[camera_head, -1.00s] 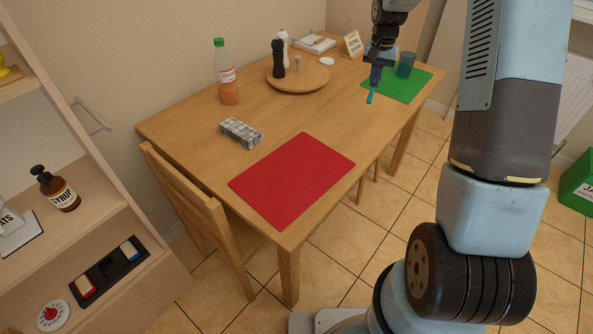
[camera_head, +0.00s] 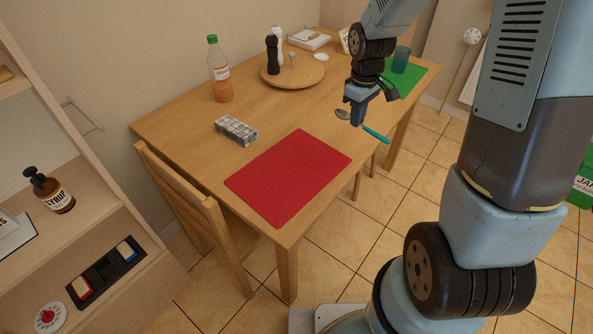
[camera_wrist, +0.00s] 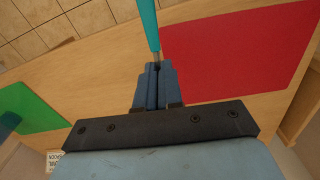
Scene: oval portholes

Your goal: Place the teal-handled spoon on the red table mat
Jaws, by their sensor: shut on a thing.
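The teal-handled spoon (camera_head: 376,134) is held in my gripper (camera_head: 357,119), which is shut on it. Its teal handle points to the lower right, past the table's edge, and its metal bowl shows to the left of the fingers. In the wrist view my gripper (camera_wrist: 156,68) holds the spoon (camera_wrist: 149,22) between its fingertips, handle toward the top; the bowl is hidden there. The red table mat (camera_head: 288,176) lies flat and empty at the table's near end, left of and below my gripper. In the wrist view the red mat (camera_wrist: 240,55) is right of the fingers.
A checked box (camera_head: 235,130) lies beyond the mat. A bottle (camera_head: 220,72) and a round board (camera_head: 297,78) with a dark mill stand further back. A green mat (camera_head: 408,78) with a blue cup (camera_head: 400,60) is at the far right. A chair (camera_head: 200,215) stands at the near left side.

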